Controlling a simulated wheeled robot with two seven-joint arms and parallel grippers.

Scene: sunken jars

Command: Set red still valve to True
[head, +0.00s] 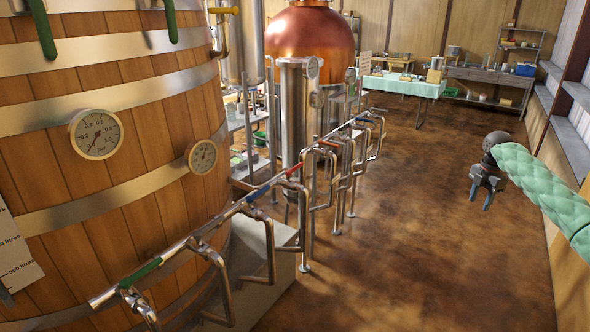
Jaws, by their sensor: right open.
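A red valve handle (294,170) sits on the long metal pipe rail in the middle of the view, in line with the pipe as far as I can see. The copper still (310,42) stands behind the rail, beyond a steel column. My right gripper (481,199) is open and empty, pointing down over bare floor. It is well to the right of the red handle and apart from it. A small grey tip at the lower left edge may be part of my left gripper, but too little shows to tell.
A blue handle (257,193) and a green handle (140,272) are on the same rail, nearer than the red one. Bent pipes stand along it. A large wooden vat (110,190) fills the left. The brown floor (420,240) is clear.

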